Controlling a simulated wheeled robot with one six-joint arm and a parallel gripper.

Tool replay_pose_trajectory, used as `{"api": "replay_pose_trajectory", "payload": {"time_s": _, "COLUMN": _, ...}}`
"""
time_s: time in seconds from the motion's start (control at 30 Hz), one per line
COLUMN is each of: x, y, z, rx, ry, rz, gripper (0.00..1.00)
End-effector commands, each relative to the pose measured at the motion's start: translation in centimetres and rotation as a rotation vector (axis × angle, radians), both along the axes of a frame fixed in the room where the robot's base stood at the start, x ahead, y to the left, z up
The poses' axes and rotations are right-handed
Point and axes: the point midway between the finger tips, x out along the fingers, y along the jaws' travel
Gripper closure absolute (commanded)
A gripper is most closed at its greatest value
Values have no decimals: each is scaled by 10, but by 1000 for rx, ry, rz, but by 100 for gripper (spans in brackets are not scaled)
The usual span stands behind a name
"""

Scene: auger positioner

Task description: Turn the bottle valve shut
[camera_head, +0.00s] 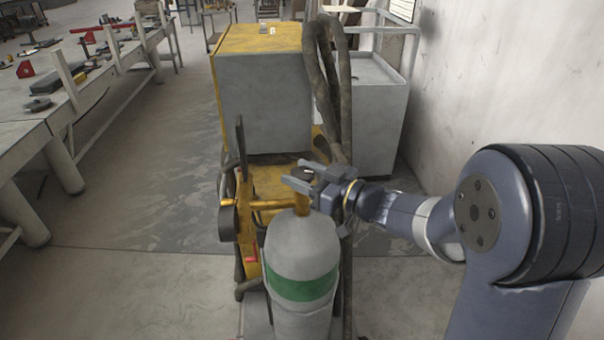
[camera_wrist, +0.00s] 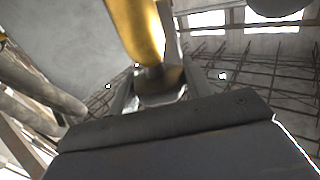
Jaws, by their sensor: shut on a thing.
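The grey gas bottle (camera_head: 300,250) with a green band stands upright on a yellow cart. Its brass-yellow valve (camera_head: 301,205) rises from the bottle's top, with a dark knob above it, largely covered by my gripper. My gripper (camera_head: 303,177) reaches in from the right at the valve's top, its fingers pointing left. In the wrist view the yellow valve body (camera_wrist: 137,25) comes in from the top, and the dark knob (camera_wrist: 160,80) sits at its end between my fingers. My gripper is shut on this knob. The knob's turned position cannot be told.
A yellow-topped grey machine (camera_head: 262,100) stands behind the bottle on the cart. Thick hoses (camera_head: 330,80) hang at its right. A grey cabinet (camera_head: 378,120) and a wall are at right; a long workbench (camera_head: 50,115) with tools is at left. Floor between bench and cart is clear.

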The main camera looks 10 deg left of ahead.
Motion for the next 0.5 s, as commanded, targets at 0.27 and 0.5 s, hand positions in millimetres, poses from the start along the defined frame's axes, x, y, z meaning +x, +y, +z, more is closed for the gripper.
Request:
{"api": "replay_pose_trajectory", "payload": {"time_s": 0.27, "x": 0, "y": 0, "z": 0, "rx": 0, "ry": 0, "rz": -1, "gripper": 76}}
{"api": "replay_pose_trajectory", "payload": {"time_s": 0.5, "x": 2, "y": 1, "z": -6, "rx": -5, "ry": -1, "rz": -9, "gripper": 76}}
